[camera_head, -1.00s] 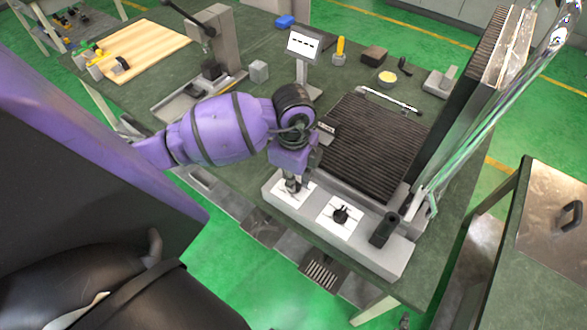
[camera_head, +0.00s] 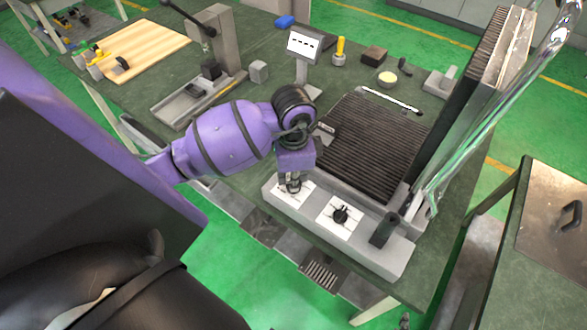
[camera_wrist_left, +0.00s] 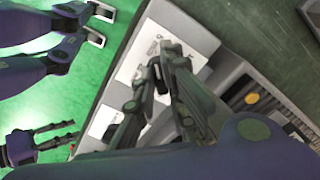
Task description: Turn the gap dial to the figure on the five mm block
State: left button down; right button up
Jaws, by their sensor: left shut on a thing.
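The grey control ledge (camera_head: 360,251) runs along the front of the ribbed heating unit. It carries a left dial on a white plate (camera_head: 307,190) and a second black dial (camera_head: 341,215) on its own plate. My left gripper (camera_head: 292,188) points down over the left plate. In the left wrist view its fingers (camera_wrist_left: 157,73) are shut on the small dark dial knob (camera_wrist_left: 155,71), which they mostly hide. The pointer and the plate's figures are too small to read. No five mm block marking is readable. My right gripper (camera_wrist_left: 68,132) shows in the left wrist view with its fingers apart, empty.
A black cylindrical post (camera_head: 384,228) stands at the ledge's right end. The ribbed plate (camera_head: 372,137) and the raised panel (camera_head: 470,95) lie behind. A display (camera_head: 304,45), grey block (camera_head: 258,71), brown block (camera_head: 374,55) and blue object (camera_head: 285,21) stand farther back.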

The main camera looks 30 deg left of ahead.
dwell(0.4)
pick_arm(q)
jog(key=c, duration=1.8)
grip_release()
